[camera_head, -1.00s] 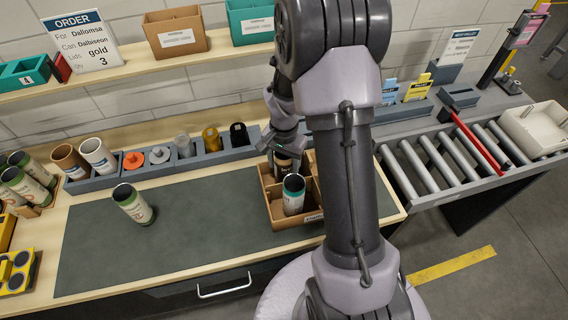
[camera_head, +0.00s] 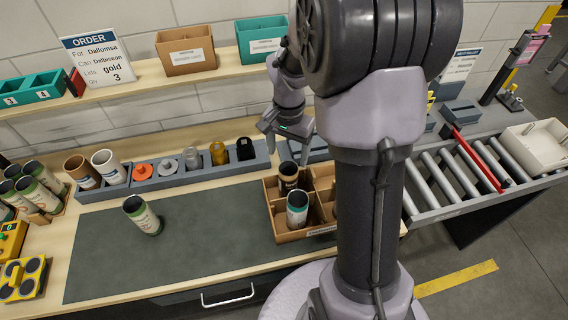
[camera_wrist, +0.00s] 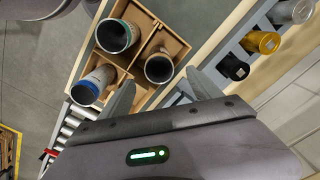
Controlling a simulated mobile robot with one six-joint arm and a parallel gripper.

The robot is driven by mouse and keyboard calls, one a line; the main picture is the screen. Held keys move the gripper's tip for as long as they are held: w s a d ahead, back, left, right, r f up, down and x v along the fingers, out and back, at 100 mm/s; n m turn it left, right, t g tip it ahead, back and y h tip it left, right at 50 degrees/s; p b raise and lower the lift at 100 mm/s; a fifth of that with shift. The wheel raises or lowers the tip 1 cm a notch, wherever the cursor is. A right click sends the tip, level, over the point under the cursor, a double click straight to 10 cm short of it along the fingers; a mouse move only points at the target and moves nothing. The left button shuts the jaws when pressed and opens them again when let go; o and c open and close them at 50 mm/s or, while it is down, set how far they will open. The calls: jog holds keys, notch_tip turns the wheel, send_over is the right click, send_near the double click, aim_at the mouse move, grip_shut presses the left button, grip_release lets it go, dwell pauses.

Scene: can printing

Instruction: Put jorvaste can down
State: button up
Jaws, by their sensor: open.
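My gripper (camera_head: 288,140) is open and empty, above the back of a brown divided box (camera_head: 290,237). A dark-topped brown can (camera_head: 288,178) stands in the box's back-left compartment, below the gripper and apart from it. In the wrist view this can (camera_wrist: 159,69) shows just beyond the two fingers. A white can with a green rim (camera_head: 297,209) stands in the front-left compartment. The wrist view shows a third can, with a blue rim (camera_wrist: 93,86), in another compartment. I cannot read which can is the jorvaste one.
A green-and-cream can (camera_head: 143,215) stands alone on the grey mat (camera_head: 200,250). Several cans (camera_head: 40,187) crowd the left end. A grey rack (camera_head: 170,180) with lids lies behind the mat. A roller conveyor (camera_head: 450,185) with a white tray (camera_head: 540,145) is at right.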

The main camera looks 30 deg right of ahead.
jog(key=s+a+r+n+t, duration=0.25)
jog(key=a+r, duration=0.35)
jog(key=r, duration=0.3)
jog(key=s+a+r+n+t+y, duration=0.1)
jog(key=s+a+r+n, duration=0.1)
jog(key=s+a+r, duration=0.2)
jog(key=s+a+r+n+t+y, duration=0.1)
jog(key=s+a+r+n+t, duration=0.1)
jog(key=s+a, duration=0.4)
jog(key=s+r, duration=0.1)
jog(key=s, duration=0.3)
jog(key=shift+s+a+r, duration=0.25)
jog(key=shift+a+r, duration=0.1)
jog(key=shift+f, duration=0.1)
notch_tip(320, 180, down, 13)
jog(key=b, duration=1.3)
